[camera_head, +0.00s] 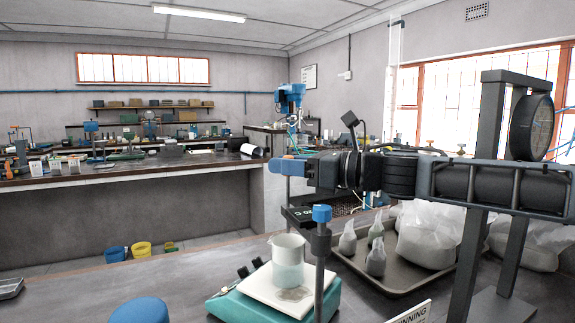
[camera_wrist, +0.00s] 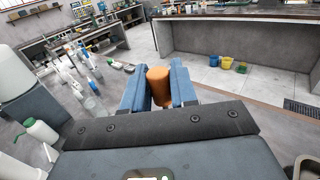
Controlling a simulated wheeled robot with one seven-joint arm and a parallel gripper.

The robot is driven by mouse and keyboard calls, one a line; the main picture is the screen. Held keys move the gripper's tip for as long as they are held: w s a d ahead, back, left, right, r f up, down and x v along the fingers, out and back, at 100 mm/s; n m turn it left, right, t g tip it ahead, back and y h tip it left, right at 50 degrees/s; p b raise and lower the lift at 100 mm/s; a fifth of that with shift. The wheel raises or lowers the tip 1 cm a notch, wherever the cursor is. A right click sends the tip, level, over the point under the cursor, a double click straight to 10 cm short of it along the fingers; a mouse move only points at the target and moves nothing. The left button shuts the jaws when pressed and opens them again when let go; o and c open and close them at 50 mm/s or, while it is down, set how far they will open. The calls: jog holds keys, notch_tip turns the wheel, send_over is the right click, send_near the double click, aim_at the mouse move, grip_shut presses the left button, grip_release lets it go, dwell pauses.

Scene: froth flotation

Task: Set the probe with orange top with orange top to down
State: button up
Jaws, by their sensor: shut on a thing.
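My gripper (camera_wrist: 158,76) is shut on the orange top (camera_wrist: 159,90) of the probe, which sits between its two blue fingers in the wrist view. Below the orange top, the rest of the probe is hidden behind the gripper's body there. In the head view my gripper (camera_head: 288,167) is level and reaches left, above the bench. A little orange shows at its fingers, too small to make out. A glass beaker (camera_head: 288,262) of pale liquid stands on a teal scale (camera_head: 240,306), below the gripper.
A grey tray (camera_head: 408,284) with several bagged samples lies right of the scale, under my arm. A white sign (camera_head: 410,314) and a blue rounded thing (camera_head: 141,311) are at the front edge. The bench left of the scale looks fairly clear.

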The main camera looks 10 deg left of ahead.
aim_at(288, 180)
grip_shut()
notch_tip(288, 180, down, 3)
jog(key=b, duration=0.2)
jog(key=shift+f+b, duration=0.1)
jog(key=shift+b, duration=0.3)
jog(key=o, duration=0.8)
grip_release()
jog(key=shift+c, duration=0.2)
jog(key=shift+d, duration=0.1)
jog(key=b+v, duration=0.1)
jog(key=v, duration=0.6)
jog(key=shift+d, duration=0.35)
